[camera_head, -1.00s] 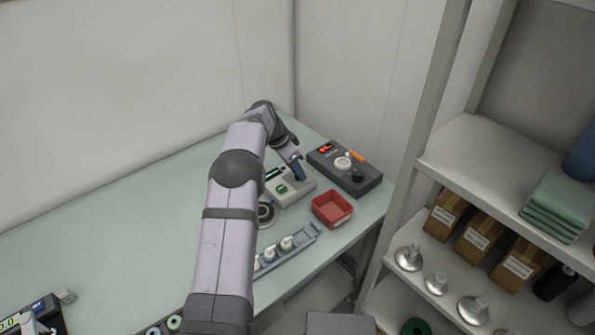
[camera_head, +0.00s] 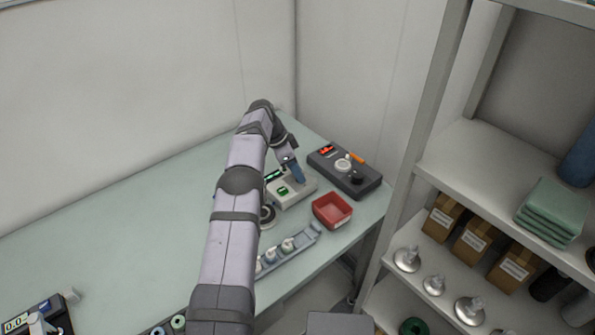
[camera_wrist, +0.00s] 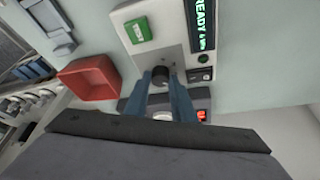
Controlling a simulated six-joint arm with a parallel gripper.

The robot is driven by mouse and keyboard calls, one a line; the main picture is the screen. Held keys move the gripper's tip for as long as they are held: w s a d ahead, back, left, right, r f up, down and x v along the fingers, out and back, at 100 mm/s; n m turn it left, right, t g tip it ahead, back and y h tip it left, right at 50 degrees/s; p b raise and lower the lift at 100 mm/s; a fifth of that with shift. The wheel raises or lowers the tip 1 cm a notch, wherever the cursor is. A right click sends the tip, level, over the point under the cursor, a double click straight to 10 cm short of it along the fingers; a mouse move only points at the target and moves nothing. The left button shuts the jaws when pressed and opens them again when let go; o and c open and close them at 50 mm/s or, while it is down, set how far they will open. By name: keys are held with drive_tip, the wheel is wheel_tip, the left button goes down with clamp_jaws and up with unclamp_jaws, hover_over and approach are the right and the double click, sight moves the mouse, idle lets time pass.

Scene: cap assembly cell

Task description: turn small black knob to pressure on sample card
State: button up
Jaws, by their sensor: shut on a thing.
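The small black knob (camera_wrist: 160,75) sits on a pale grey tester (camera_wrist: 146,12) and shows between the tips of my gripper (camera_wrist: 162,80) in the wrist view. The blue fingers are shut on it. The tester carries a green block with a white mark (camera_wrist: 138,30) and a dark display (camera_wrist: 202,22) with green "READY" text. In the head view, the tester (camera_head: 300,193) stands at the back of the bench, and my gripper (camera_head: 297,178) points down at it and hides the knob. I cannot make out a sample card or the markings round the knob.
A dark box (camera_head: 372,187) with a white dial, a black knob and an orange stick stands right of the tester. A red tray (camera_head: 332,210) lies in front. A grey rack (camera_head: 303,240) with pale parts is nearer. Shelves (camera_head: 470,150) stand at the right.

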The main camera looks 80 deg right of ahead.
drive_tip(key=o, duration=1.1)
drive_tip(key=shift+c, duration=0.2)
drive_tip(key=shift+r, duration=0.1)
drive_tip(key=b+v, duration=0.1)
drive_tip(key=v, duration=0.6)
drive_tip(key=shift+b, duration=0.4)
drive_tip(key=shift+r, duration=0.1)
